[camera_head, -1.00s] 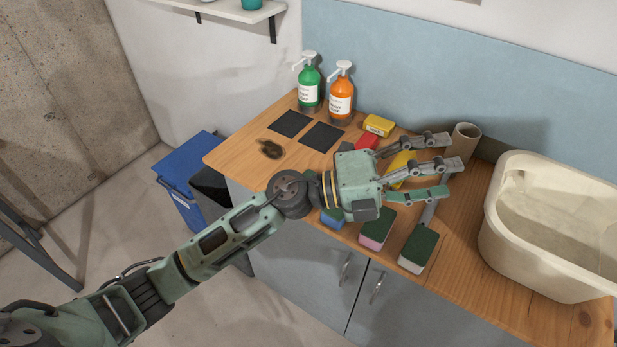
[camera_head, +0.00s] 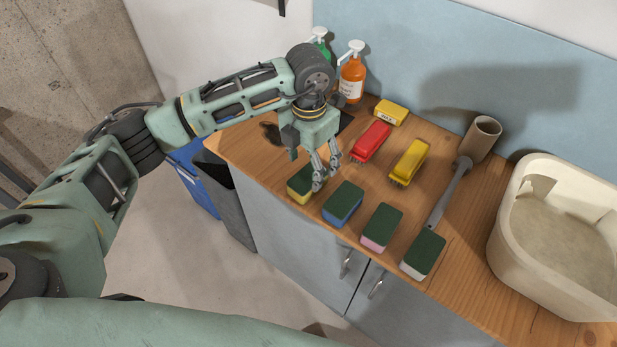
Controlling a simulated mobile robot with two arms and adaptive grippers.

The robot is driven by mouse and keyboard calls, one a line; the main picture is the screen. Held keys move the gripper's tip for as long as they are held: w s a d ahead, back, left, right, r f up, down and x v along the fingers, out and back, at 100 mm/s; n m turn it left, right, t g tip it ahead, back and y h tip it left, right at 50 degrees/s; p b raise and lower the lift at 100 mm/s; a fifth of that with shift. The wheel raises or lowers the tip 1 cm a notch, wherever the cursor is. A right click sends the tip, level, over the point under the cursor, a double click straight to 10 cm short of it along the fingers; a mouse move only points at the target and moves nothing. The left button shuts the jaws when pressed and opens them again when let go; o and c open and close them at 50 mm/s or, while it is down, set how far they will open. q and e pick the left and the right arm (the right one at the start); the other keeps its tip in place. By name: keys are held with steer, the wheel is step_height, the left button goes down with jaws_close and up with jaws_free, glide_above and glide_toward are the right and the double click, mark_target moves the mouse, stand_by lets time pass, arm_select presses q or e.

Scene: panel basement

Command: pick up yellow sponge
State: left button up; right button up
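The yellow sponge (camera_head: 301,186), with a dark green top, lies at the front left of the wooden counter, leftmost in a row of sponges. My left gripper (camera_head: 325,180) points down over its right end. Its visible fingers overlap that end of the sponge, and whether they touch it is unclear. Part of the gripper is hidden behind its own palm, so its opening cannot be made out. My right gripper is not in view.
Close right of the yellow sponge lie a blue sponge (camera_head: 343,205), a pink sponge (camera_head: 381,228) and a white sponge (camera_head: 423,255). Behind are a red brush (camera_head: 371,142), a yellow brush (camera_head: 409,161) and a yellow box (camera_head: 391,112). A beige basin (camera_head: 505,215) stands right.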

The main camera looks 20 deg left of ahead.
mark_target(309, 176)
arm_select(q)
steer(key=f, duration=0.1)
steer(key=f+p, duration=0.1)
steer(key=f, duration=0.1)
steer(key=f+p, duration=0.1)
steer(key=shift+s+d+f, duration=0.1)
steer(key=shift+s+f, duration=0.15)
steer(key=shift+w+f, duration=0.1)
steer(key=shift+f, duration=0.25)
steer(key=shift+c, duration=0.3)
steer(key=c, duration=0.8)
